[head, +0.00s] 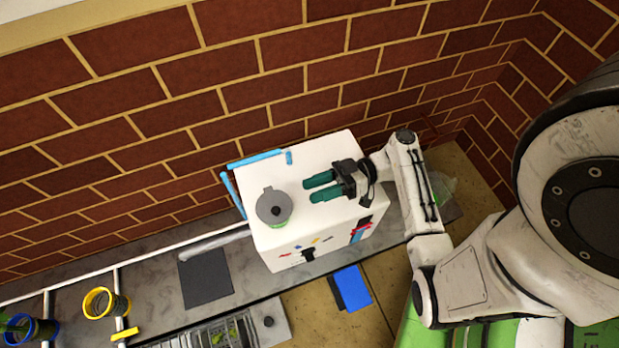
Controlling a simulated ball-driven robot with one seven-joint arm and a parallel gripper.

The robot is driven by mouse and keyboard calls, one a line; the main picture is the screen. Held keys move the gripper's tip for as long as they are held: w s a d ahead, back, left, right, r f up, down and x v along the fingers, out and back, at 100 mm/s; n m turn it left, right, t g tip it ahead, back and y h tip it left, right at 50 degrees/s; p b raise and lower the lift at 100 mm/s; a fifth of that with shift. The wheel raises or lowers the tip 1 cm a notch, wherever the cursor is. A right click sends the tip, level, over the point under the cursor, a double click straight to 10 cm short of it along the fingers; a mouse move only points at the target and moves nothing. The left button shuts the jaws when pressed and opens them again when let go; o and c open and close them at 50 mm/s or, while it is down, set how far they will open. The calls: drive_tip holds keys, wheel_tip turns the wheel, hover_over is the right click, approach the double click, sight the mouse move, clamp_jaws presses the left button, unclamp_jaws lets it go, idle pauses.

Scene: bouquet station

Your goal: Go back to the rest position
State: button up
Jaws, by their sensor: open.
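My gripper (322,187) is at the end of my white arm, over the top of a white box-shaped machine (285,241). Its two teal fingers are apart and point left. Nothing shows between them. A round grey lid or knob with a green rim (274,206) sits on the machine's top, left of the fingertips and apart from them. I cannot tell the exact height of the fingers above the top.
Blue bars (256,159) run along the machine's back and left edges. A blue block (352,288) lies in front of it. A dark square mat (205,277) lies left. Yellow (101,303) and blue (19,328) ring holders stand far left. A brick wall (180,100) closes the back.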

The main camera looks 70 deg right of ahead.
idle(0.3)
drive_tip(key=s+a+r+m+g+h+p, duration=0.3)
drive_tip(key=a+r+g+p, duration=0.35)
drive_tip(key=g+p, duration=0.5)
wheel_tip(320, 180, up, 18)
drive_tip(key=s+m+h+p, duration=0.1)
drive_tip(key=h+p, duration=0.9)
drive_tip(key=p, duration=0.2)
drive_tip(key=shift+a+f+m+p, duration=0.15)
drive_tip(key=shift+f+m+p, duration=0.1)
drive_tip(key=shift+m+p, duration=0.15)
